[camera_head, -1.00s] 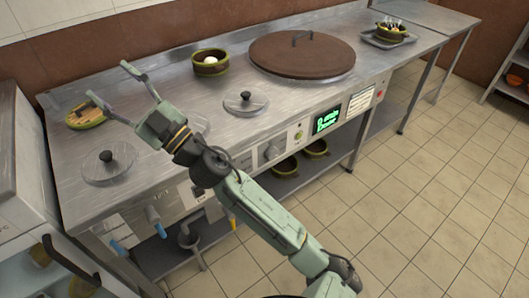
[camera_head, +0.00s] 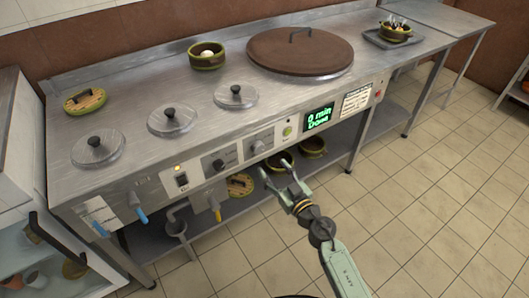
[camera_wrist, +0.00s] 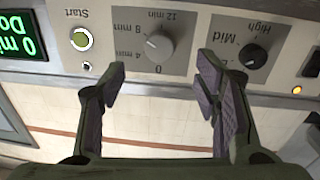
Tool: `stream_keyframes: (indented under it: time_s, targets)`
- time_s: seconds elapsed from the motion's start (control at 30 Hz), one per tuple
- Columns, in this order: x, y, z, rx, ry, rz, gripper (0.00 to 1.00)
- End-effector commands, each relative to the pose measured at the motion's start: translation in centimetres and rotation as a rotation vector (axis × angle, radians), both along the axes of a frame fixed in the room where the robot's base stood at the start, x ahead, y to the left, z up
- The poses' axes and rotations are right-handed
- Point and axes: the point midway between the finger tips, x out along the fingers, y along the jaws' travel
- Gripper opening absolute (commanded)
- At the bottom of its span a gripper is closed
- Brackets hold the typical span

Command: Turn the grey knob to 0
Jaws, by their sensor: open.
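The grey knob (camera_head: 258,147) is on the stove's front panel, left of the green display. It also shows in the wrist view (camera_wrist: 159,46), where the picture is upside down, with 0, 4 min, 8 min and 12 min marked around it. Its pointer appears to be on the 8 min side, away from 0, though the exact setting is hard to read. My gripper (camera_head: 275,168) is open in front of the panel. In the wrist view its fingertips (camera_wrist: 161,72) are apart and empty, short of the knob and to either side of it.
A black Mid/High knob (camera_wrist: 252,56) sits beside the grey knob, near my right-hand finger. On its other side is the Start button (camera_wrist: 81,39). The display (camera_head: 319,117) reads 0 min and Done. Pots (camera_head: 279,161) stand on the shelf below the panel.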

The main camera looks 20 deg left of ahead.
Motion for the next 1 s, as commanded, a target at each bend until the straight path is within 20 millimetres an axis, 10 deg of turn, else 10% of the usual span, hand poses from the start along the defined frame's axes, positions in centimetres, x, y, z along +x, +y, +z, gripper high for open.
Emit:
stream_keyframes:
  time_s: [0.43,1.0]
  targets:
    - [4.9,5.7,0.1,0.001,-0.001,0.002,0.57]
    - [5.9,6.6,0.1,0.001,-0.001,-0.001,0.55]
